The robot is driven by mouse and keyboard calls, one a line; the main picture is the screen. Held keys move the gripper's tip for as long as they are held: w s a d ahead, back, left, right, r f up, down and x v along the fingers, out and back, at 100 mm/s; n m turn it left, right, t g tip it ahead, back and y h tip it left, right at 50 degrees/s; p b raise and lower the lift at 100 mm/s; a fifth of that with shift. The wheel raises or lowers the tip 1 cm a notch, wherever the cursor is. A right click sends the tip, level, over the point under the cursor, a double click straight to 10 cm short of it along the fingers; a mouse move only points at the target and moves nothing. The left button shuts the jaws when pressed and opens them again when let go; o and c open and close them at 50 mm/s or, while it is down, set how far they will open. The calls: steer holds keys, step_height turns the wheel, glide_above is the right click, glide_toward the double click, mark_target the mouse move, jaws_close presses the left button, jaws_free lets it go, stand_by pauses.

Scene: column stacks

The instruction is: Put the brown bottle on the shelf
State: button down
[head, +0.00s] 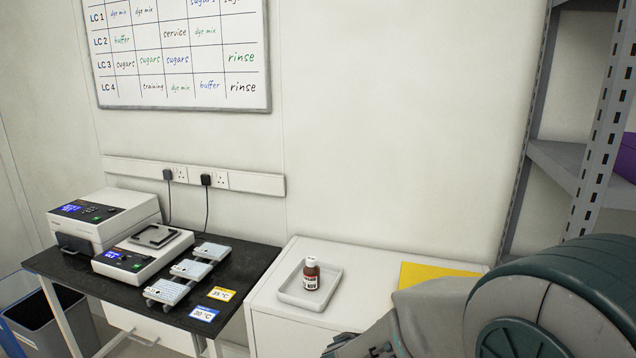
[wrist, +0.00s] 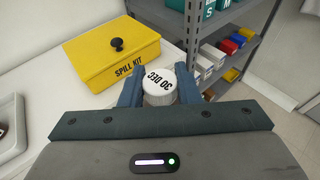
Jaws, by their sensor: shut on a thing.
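A brown bottle (head: 311,273) with a white cap and a label stands upright in a pale tray (head: 322,300) on the white cabinet. In the wrist view only a dark sliver of it shows at the left edge. In the head view my arm hides most of the gripper. The grey metal shelf (head: 562,157) stands at the right, and its lower levels (wrist: 237,60) show in the wrist view.
A yellow spill kit box (wrist: 112,52) with a black knob lies on the cabinet (head: 262,303), left of my gripper. Coloured bins (wrist: 228,46) and white boxes fill shelf levels. A black bench (head: 235,265) with instruments stands at the left. Floor shows at the wrist view's right.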

steer(key=w+a+f+n+t+y, duration=0.2)
steer(key=w+f+n+t+y, duration=0.1)
steer(key=w, duration=0.3)
steer(key=w+a+f+n+t+y, duration=0.2)
steer(key=w+a+f+n+y, duration=0.1)
steer(key=w+f+n+y, duration=0.1)
steer(key=shift+w+a+f+n+t+y, duration=0.45)
steer(key=shift+w+f, duration=0.5)
steer(key=shift+w, duration=0.4)
steer(key=shift+d, duration=0.1)
